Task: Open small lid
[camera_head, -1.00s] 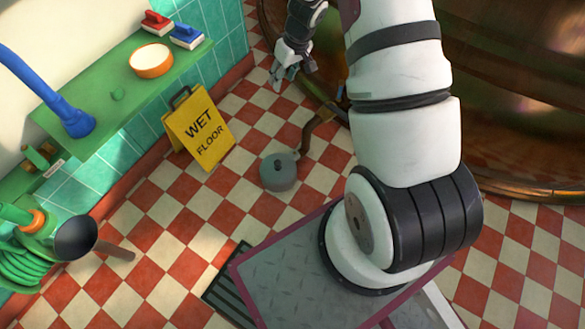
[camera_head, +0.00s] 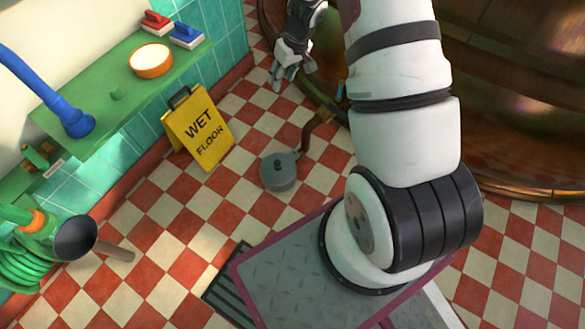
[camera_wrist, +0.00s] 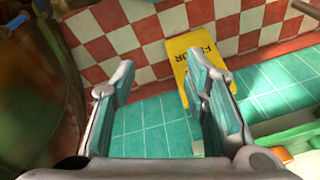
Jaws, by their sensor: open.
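A small grey round lid (camera_head: 279,165) with a dark knob tops a low grey vessel on the checkered floor, in the middle of the head view. It looks closed. A brown bent pipe or handle (camera_head: 310,130) rises beside it toward the large copper kettle. My gripper (camera_head: 287,74) is open and empty, beyond the lid near the kettle and well apart from it. In the wrist view my gripper (camera_wrist: 158,82) shows two spread fingers with nothing between them. I do not make out the lid in the wrist view.
A yellow wet floor sign (camera_head: 199,130) stands left of the lid. A large copper kettle (camera_head: 520,80) fills the upper right. A green shelf (camera_head: 110,90) with an orange bowl (camera_head: 151,60) runs along the left wall. A dark pan (camera_head: 76,238) is at lower left. Floor around the lid is clear.

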